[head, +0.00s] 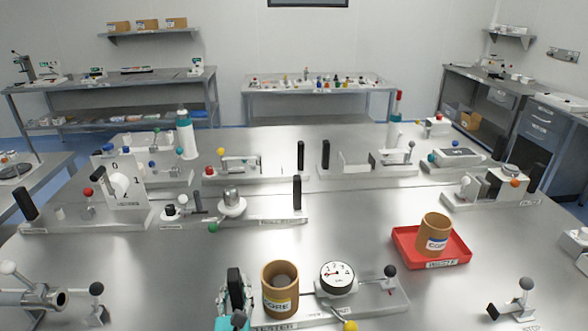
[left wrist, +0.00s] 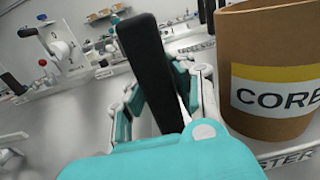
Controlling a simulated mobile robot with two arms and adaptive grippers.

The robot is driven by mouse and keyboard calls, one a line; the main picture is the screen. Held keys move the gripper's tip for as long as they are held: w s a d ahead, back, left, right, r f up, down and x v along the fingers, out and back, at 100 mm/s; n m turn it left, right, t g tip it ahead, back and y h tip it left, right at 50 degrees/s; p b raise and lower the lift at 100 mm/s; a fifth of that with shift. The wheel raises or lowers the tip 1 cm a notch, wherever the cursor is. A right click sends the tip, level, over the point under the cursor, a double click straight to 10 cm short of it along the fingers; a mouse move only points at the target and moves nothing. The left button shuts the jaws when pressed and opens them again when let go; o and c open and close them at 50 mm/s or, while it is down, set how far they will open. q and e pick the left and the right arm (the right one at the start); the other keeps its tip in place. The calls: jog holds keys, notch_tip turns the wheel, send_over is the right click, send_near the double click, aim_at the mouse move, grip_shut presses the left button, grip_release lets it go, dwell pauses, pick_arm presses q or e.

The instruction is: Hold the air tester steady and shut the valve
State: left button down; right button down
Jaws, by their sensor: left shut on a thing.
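The air tester (head: 375,297) is a pale base labelled TESTER at the front middle of the table. It carries a round dial gauge (head: 338,279), a black-knobbed lever (head: 390,271) at its right and a yellow knob (head: 350,326) at its front edge. A brown CORE tube (head: 281,288) stands upright on its left part. My left gripper (head: 237,292) is shut on the black upright handle (left wrist: 148,70) at the tester's left end, close beside the tube. Which knob works the valve is not clear. My right gripper is not in view.
A red tray (head: 402,243) holds another brown tube (head: 434,234) to the right. Several fixtures with levers and black posts stand behind, including a black post (head: 297,193). Bare steel lies between tester and rear fixtures.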

pick_arm(q)
jog(key=shift+a+f, duration=0.1)
jog(key=shift+f, duration=0.1)
jog(key=c, duration=1.5)
grip_release()
jog(key=o, duration=0.4)
jog(key=shift+w+r, duration=0.1)
jog(key=shift+r, duration=0.05)
jog(key=shift+o, duration=0.2)
jog(key=s, duration=1.2)
jog(key=shift+s, duration=0.1)
